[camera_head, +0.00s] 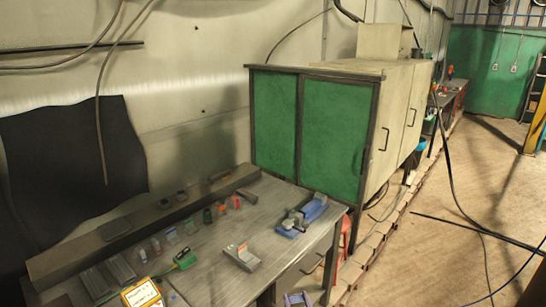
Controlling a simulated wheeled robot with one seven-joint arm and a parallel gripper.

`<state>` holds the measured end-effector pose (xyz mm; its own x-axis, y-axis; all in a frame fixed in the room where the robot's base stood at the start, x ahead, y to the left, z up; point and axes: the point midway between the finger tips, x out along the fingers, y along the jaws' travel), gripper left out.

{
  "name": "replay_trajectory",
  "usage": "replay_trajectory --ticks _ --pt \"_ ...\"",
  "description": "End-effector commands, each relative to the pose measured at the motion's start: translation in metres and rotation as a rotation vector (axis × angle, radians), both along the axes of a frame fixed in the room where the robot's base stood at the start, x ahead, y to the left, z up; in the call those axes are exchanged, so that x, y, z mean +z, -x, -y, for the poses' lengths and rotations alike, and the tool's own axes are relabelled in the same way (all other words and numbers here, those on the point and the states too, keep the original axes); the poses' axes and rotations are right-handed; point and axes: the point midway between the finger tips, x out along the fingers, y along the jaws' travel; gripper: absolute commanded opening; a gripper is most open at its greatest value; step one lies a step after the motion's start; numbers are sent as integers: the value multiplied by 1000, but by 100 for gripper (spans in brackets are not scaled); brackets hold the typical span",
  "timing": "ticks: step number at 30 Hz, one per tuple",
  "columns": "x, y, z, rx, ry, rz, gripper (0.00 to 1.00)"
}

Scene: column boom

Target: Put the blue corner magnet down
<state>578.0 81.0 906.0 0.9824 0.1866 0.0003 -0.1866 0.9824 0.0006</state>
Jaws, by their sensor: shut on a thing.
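I cannot make out my gripper in the head view, and I cannot tell a blue corner magnet for certain. A blue and grey tool, vise-like in shape (308,214), sits near the right end of the grey workbench (215,225). A small blue-grey forked thing (298,299) shows at the bottom edge, cut off by the frame. I cannot tell what it is.
A grey block with an orange-red mark (242,256) lies near the bench's front edge. Several small items stand in a row along the back, near a green-handled tool (184,260) and a yellow device (142,294). Bare bench top lies between. A green-doored cabinet (336,136) stands behind.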

Motion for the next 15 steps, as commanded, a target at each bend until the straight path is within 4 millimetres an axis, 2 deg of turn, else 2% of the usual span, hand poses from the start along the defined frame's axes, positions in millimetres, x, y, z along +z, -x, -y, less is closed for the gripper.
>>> replay_trajectory --ticks 1,3,6,10,15 --pt "-15 7 20 -43 2 -1 6" --pt "-29 18 43 -97 1 -1 6" --pt "-43 32 66 -150 0 0 6" --pt "-51 42 80 -184 0 1 6" --pt "-51 42 84 -192 0 2 6"
